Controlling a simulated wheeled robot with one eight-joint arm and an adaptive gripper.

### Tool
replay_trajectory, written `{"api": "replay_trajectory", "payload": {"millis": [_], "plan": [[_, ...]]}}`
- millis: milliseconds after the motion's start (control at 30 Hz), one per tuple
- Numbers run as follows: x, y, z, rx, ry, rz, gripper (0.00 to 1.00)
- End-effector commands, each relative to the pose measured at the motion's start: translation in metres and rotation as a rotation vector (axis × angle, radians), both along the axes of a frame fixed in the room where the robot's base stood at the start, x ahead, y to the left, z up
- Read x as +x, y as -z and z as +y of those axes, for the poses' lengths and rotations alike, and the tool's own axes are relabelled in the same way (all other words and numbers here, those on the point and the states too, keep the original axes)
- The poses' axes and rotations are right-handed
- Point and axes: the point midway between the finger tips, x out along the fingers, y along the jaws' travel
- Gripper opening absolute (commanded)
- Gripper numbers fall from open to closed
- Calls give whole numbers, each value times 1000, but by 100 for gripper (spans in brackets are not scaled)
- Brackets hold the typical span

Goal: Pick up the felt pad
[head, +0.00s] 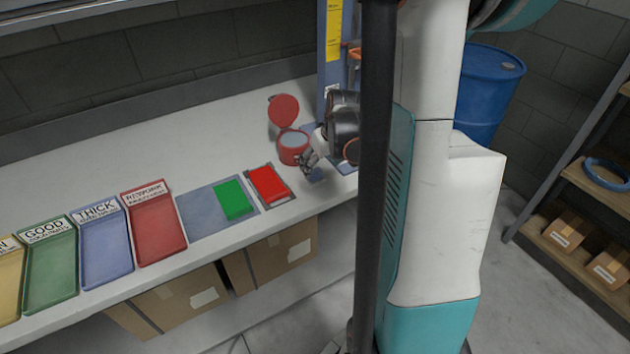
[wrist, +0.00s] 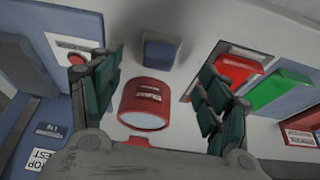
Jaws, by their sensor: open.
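A small dark blue block, which looks like the felt pad (wrist: 162,52), lies on the pale bench top, between and just beyond my fingers in the wrist view. In the head view the pad (head: 315,175) shows as a small bluish patch just below my gripper (head: 308,160). My gripper (wrist: 159,76) is open, with its dark green fingers spread wide and nothing between them. I cannot tell its exact height above the bench.
A red tin (head: 293,149) with its lid raised stands close behind the gripper; it also shows in the wrist view (wrist: 147,96). A red block (head: 268,184) and a green block (head: 234,199) lie to the left. Labelled trays (head: 157,232) line the bench further left.

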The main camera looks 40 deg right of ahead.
Motion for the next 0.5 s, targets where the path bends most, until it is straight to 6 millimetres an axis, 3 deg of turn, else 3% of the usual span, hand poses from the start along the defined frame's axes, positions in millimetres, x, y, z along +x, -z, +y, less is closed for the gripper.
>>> {"api": "replay_trajectory", "payload": {"millis": [333,500], "plan": [[10,22,-2,0,-1,0,70],[22,43,-6,0,-1,0,70]]}}
